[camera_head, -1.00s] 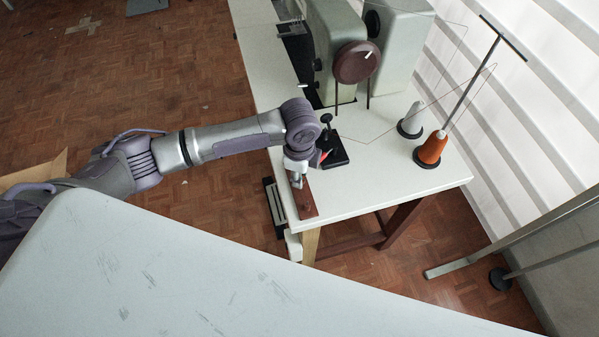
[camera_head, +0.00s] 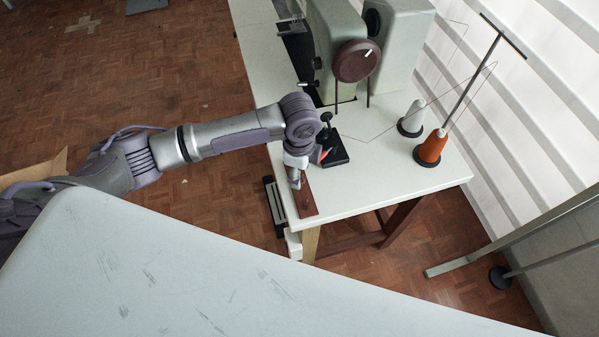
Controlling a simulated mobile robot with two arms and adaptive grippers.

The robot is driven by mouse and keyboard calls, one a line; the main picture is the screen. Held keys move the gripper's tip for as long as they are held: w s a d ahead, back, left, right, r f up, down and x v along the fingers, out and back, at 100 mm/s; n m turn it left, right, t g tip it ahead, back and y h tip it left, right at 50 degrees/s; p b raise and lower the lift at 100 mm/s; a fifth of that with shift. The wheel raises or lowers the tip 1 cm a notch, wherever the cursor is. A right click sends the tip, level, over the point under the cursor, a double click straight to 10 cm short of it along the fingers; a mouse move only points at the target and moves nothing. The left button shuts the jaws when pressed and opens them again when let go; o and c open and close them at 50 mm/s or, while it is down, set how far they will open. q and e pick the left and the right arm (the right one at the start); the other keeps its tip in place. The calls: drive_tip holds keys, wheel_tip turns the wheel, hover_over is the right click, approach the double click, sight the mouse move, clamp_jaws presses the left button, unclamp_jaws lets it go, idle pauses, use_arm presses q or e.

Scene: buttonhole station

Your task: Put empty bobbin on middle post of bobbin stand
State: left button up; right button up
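My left gripper (camera_head: 295,184) points down over the back part of a reddish-brown wooden strip (camera_head: 308,209) at the table's front left corner. The strip appears to be the bobbin stand; a small dark peg or knob shows near its front end. The gripper hides the rest of the strip, so I cannot make out the middle post. The fingers are too small to tell whether they are open or shut. I cannot make out the empty bobbin. My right gripper is not in view.
A black base (camera_head: 336,152) with a dark upright stands beside my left wrist. A sewing machine (camera_head: 391,50) is at the back. A white cone (camera_head: 413,116) and an orange thread cone (camera_head: 431,147) stand to the right, with thin thread running across. The table's front right is clear.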

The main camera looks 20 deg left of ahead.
use_arm(q)
wheel_tip(320, 180, up, 10)
drive_tip(key=shift+r, duration=0.15)
drive_tip(key=shift+s, duration=0.1)
idle(0.5)
